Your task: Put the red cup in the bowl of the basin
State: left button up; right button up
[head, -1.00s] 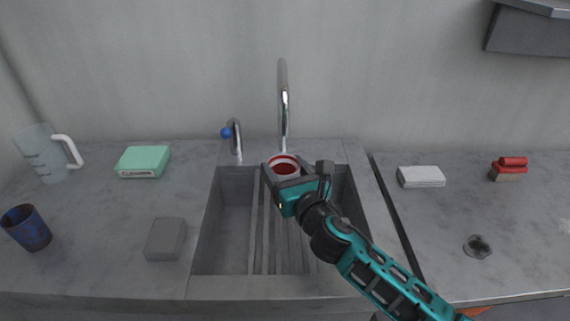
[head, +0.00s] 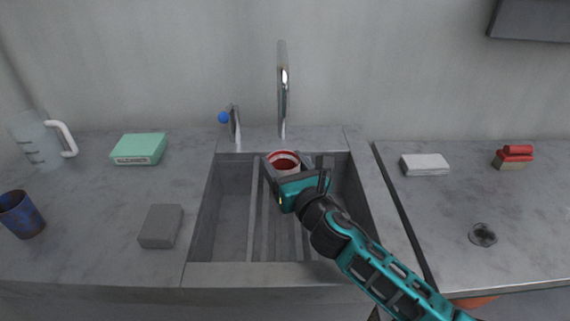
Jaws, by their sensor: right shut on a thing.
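The red cup (head: 283,161) has a white band at its rim and shows in the head view over the back middle of the basin. My right gripper (head: 282,176) is shut on the cup, which looks about upright. The gripper hides the cup's lower part, so I cannot tell whether it touches the basin floor. The basin (head: 228,272) is a grey sink with long ribs on the floor of its bowl. My left gripper is not in view.
The tall tap (head: 283,95) stands just behind the cup, and a short blue-knobbed tap (head: 234,124) stands to its left. A blue cup (head: 20,214), jug (head: 40,143), green box (head: 139,149) and grey block (head: 160,226) stand left. A white block (head: 425,164) and red-topped brush (head: 513,157) lie right.

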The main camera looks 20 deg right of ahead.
jog(key=shift+f+b, duration=0.35)
jog(key=shift+f, duration=0.15)
jog(key=o, duration=1.2)
jog(key=s, duration=0.4)
jog(key=s+d, duration=0.1)
jog(key=s, duration=0.6)
jog(key=shift+s+d, duration=0.15)
jog(key=shift+s, duration=0.15)
jog(key=shift+s+d+r, duration=0.1)
jog(key=shift+s, duration=0.55)
